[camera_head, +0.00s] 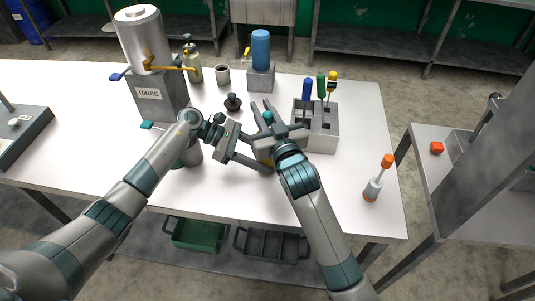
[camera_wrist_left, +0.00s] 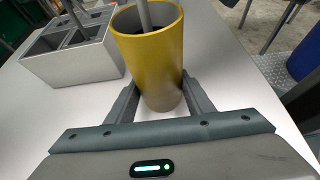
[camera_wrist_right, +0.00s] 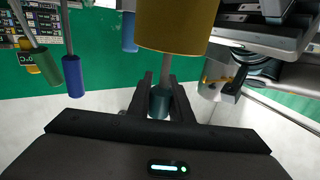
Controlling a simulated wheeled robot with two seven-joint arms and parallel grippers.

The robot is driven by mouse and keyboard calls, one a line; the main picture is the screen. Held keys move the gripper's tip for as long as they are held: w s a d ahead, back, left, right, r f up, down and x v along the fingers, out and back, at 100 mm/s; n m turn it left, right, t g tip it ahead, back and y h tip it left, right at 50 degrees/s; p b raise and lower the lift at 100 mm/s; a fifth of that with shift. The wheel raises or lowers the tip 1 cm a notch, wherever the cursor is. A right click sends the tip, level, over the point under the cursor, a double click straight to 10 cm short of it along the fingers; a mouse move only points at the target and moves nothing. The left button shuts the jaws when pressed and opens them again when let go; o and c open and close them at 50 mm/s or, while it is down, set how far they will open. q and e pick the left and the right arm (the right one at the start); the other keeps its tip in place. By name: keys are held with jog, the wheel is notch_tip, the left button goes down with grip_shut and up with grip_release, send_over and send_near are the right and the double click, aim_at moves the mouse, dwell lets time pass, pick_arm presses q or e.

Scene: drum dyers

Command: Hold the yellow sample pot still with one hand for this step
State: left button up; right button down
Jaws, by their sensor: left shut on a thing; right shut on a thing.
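The yellow sample pot (camera_wrist_left: 152,58) stands upright with a grey rod (camera_wrist_left: 144,15) inside it. In the left wrist view its lower part is between the fingers of my left gripper (camera_wrist_left: 162,98), which is shut on it. In the head view the pot (camera_head: 264,157) is mostly hidden by my right gripper. My right gripper (camera_wrist_right: 163,88) is shut on the teal handle (camera_wrist_right: 159,103) of the rod tool, above the pot. The handle (camera_head: 267,116) also shows in the head view. The pot's contents are not clear.
A grey rack (camera_head: 322,142) with blue, green and yellow-handled tools stands close right. A RINSE tank (camera_head: 150,95) stands left. A black knobbed piece (camera_head: 233,102), a cup (camera_head: 223,75) and a blue cylinder (camera_head: 260,50) are behind. An orange-topped tool (camera_head: 373,187) stands right, with clear table around it.

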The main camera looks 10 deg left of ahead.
jog(key=shift+r, duration=0.85)
jog(key=shift+f, duration=0.15)
jog(key=shift+f, duration=2.15)
jog(key=shift+r, duration=0.15)
jog(key=shift+r, duration=2.15)
jog(key=shift+f, duration=0.2)
jog(key=shift+f, duration=2.1)
jog(key=shift+r, duration=0.15)
notch_tip(320, 180, up, 14)
